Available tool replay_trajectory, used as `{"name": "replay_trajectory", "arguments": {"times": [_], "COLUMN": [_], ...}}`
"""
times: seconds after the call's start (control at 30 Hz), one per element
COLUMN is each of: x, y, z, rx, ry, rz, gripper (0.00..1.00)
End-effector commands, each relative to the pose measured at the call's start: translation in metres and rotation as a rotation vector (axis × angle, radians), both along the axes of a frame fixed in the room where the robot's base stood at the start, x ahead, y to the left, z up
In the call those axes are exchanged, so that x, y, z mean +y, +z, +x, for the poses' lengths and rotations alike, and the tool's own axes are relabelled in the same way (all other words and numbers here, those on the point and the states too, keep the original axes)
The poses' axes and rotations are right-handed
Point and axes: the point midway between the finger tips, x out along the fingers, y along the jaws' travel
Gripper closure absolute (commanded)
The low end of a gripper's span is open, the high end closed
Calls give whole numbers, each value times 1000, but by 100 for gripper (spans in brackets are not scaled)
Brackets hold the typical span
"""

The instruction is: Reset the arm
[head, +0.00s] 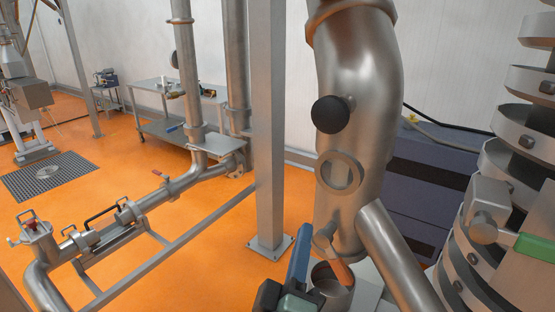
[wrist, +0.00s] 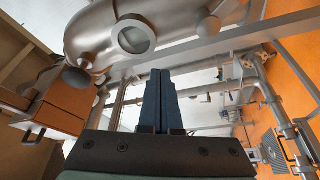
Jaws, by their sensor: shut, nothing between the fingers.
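My gripper (head: 303,228) shows at the bottom middle of the head view, with its blue fingers pointing up. It is in front of the lower end of a large bent steel pipe (head: 357,85) and appears left of it; I cannot tell the gap. In the wrist view my gripper (wrist: 159,72) has its two blue fingers together, with nothing between them. The steel pipe (wrist: 195,22) with its round port also crosses the top of the wrist view.
A steel post (head: 268,150) stands left of the large pipe. A low pipe run (head: 130,208) with valves lies to the left over orange floor. Stacked metal rings (head: 525,80) with a green-handled clamp (head: 536,246) stand at right. A cart (head: 160,115) stands behind.

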Motion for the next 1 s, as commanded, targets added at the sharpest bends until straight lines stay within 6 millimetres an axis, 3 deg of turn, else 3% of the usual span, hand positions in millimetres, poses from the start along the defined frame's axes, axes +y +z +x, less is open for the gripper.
{"name": "replay_trajectory", "arguments": {"times": [0.03,0.2,0.3,0.4,0.5,0.6,1.0], "x": [0,9,18,27,34,38,38], "y": [46,173,235,280,307,319,322], "z": [1,-23,-51,-79,-102,-113,-116], "rx": [-111,-409,-543,-632,-680,-698,-702], "ry": [38,252,417,569,681,740,751], "rz": [125,518,699,825,899,937,943], "gripper": [100,100,100,100,100,100,100]}}
